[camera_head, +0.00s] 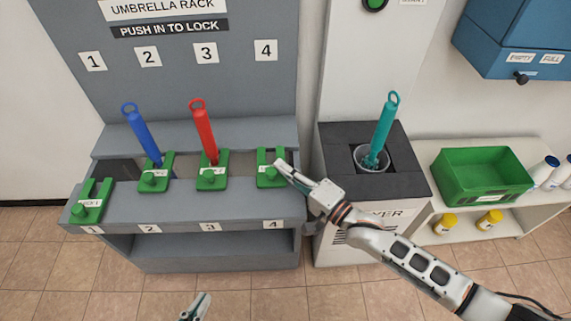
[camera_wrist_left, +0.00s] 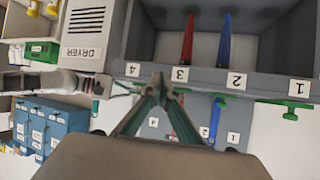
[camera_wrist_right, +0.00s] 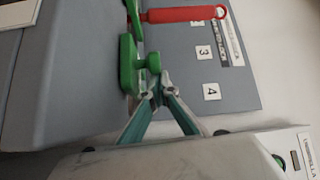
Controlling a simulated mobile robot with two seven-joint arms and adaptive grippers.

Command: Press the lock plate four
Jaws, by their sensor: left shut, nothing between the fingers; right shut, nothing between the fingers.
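Lock plate four (camera_head: 270,168) is a green forked plate with a round knob, on the rack's ledge above the label 4. My right gripper (camera_head: 280,165) is shut and empty, its tip at the plate's right side. In the right wrist view the fingertips (camera_wrist_right: 158,84) are right by the knob of the green plate (camera_wrist_right: 128,64); I cannot tell whether they touch. My left gripper (camera_head: 203,298) is shut and empty, low in front of the rack. Its fingertips also show in the left wrist view (camera_wrist_left: 160,84).
Green plates one (camera_head: 91,202), two (camera_head: 156,173) and three (camera_head: 212,170) lie to the left. A blue umbrella (camera_head: 143,135) stands at slot two, a red one (camera_head: 204,130) at three. The dryer (camera_head: 375,197) with a teal umbrella (camera_head: 384,130) is close on the right.

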